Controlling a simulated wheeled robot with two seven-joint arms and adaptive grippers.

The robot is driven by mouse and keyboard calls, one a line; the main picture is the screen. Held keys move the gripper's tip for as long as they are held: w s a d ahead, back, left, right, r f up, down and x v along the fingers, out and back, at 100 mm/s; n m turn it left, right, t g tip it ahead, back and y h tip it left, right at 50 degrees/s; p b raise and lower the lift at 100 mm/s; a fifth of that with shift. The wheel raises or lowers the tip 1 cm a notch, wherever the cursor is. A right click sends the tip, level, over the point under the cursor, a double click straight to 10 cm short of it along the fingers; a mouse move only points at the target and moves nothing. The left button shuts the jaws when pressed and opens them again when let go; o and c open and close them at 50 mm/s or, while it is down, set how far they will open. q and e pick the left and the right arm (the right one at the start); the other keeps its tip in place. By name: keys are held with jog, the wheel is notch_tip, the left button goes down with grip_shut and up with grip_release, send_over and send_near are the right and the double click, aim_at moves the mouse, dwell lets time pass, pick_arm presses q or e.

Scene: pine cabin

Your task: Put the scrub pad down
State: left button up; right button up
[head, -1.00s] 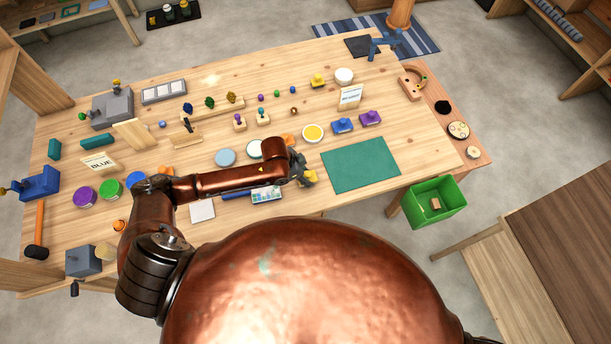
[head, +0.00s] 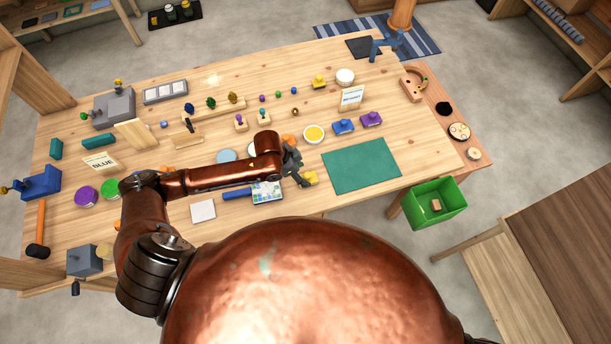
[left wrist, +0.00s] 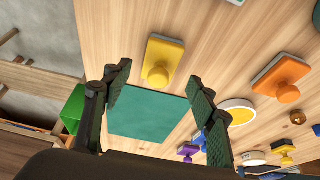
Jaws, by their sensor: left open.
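A yellow pad with a round knob (head: 310,178), which looks like the scrub pad, lies on the wooden table just left of the green mat (head: 361,166). It also shows in the left wrist view (left wrist: 160,62), knob facing the camera, beyond the gap between the fingers. My left gripper (head: 297,168) is open, just left of the yellow pad. In the left wrist view its two fingers (left wrist: 158,92) stand wide apart with nothing between them, and they look clear of the pad. My right gripper is not in view.
A blue-handled item (head: 238,193) lies under my left forearm. An orange knobbed pad (left wrist: 282,78), a yellow disc (head: 314,133), and blue (head: 343,126) and purple (head: 371,118) knobbed pieces are nearby. A green bin (head: 437,204) stands off the table's right end. The mat is bare.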

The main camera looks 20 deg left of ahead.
pick_arm(q)
jog(key=v, duration=0.7)
jog(key=shift+r, duration=0.1)
